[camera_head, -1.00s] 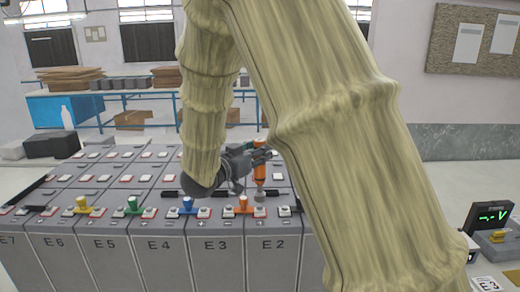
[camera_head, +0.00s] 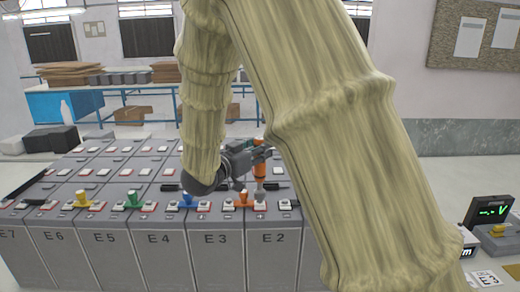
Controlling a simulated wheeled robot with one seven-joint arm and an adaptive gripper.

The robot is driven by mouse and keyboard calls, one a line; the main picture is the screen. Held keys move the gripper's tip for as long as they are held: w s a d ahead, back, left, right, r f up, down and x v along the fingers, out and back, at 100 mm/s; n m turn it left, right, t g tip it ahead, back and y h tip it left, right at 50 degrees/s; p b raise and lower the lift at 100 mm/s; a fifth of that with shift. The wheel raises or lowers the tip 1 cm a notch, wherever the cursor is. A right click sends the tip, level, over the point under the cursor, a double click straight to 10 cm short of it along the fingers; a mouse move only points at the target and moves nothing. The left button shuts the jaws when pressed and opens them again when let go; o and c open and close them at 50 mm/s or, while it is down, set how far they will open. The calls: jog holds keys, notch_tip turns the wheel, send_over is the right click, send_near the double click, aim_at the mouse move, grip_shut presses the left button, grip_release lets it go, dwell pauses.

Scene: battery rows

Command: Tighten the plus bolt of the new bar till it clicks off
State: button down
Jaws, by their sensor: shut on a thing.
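My gripper (camera_head: 261,155) is shut on an upright orange tool (camera_head: 259,172) with a grey lower end. That grey end is at the right end of the orange bar (camera_head: 242,199), over a red-edged terminal (camera_head: 259,206). The bar lies across the front terminals of cells E3 and E2. The bolt under the tool is hidden, and I cannot tell whether the tool is seated on it. My arm covers part of the gripper and the cells to the right.
Blue (camera_head: 188,200), green (camera_head: 133,201) and yellow (camera_head: 82,199) bars stand on the front terminals to the left. Further cell rows lie behind. A meter with a green display (camera_head: 491,211) stands at the right. A blue table (camera_head: 60,108) is at the back.

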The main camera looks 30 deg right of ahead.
jog(key=shift+f+b, duration=0.45)
jog(key=shift+f, duration=0.3)
dwell(1.1)
jog(key=shift+s+f+p, duration=0.1)
jog(key=shift+f+p, duration=0.2)
jog(key=shift+f, duration=0.25)
dwell(2.9)
jog(key=shift+r, duration=0.15)
